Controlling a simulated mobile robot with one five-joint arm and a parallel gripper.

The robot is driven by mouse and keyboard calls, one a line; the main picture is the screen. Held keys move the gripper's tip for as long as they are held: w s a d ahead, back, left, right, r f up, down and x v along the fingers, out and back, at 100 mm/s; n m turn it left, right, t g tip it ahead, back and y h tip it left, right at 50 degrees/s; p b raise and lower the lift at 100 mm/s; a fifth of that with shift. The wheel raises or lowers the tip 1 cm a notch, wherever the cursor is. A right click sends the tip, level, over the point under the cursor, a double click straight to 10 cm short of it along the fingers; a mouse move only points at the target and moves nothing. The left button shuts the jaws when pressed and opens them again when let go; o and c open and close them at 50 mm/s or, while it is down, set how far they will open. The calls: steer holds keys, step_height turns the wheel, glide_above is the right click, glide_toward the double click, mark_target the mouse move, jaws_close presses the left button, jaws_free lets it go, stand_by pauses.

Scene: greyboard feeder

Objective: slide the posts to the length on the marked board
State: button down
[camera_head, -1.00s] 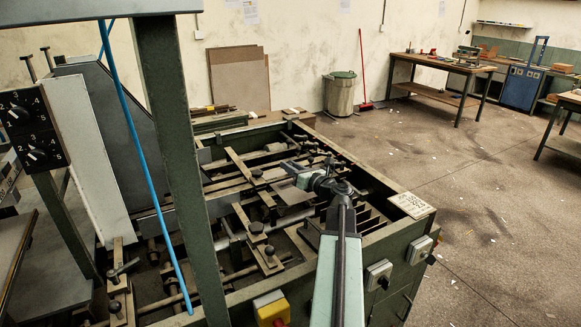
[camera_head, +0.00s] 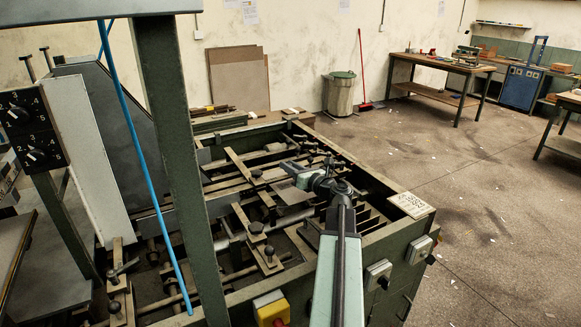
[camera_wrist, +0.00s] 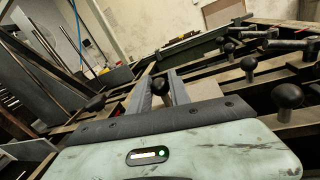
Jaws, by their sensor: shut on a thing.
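The marked board (camera_head: 411,205) is a small pale plate with dark markings on the right rim of the feeder. Several posts with dark round knobs stand on flat bars inside the feeder, such as one post (camera_head: 257,228) left of my arm and another post (camera_head: 269,251) nearer me. My gripper (camera_head: 291,168) is low over the feeder bed; its fingers are small in this view. In the wrist view a dark knob (camera_wrist: 160,86) shows between the two grey fingers, which are shut on it. Its lower part is hidden behind my wrist.
More knobs stand close by in the wrist view, including a black knob (camera_wrist: 287,95) at right. The feeder's green frame (camera_head: 372,178) surrounds the bed. A green upright (camera_head: 180,150) and blue hose (camera_head: 145,160) stand at left.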

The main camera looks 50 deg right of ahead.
stand_by(0.4)
steer(key=shift+a, duration=0.2)
steer(key=c, duration=1.2)
jaws_free()
steer(key=s, duration=0.7)
steer(key=shift+s+a, duration=0.35)
steer(key=shift+a, duration=0.05)
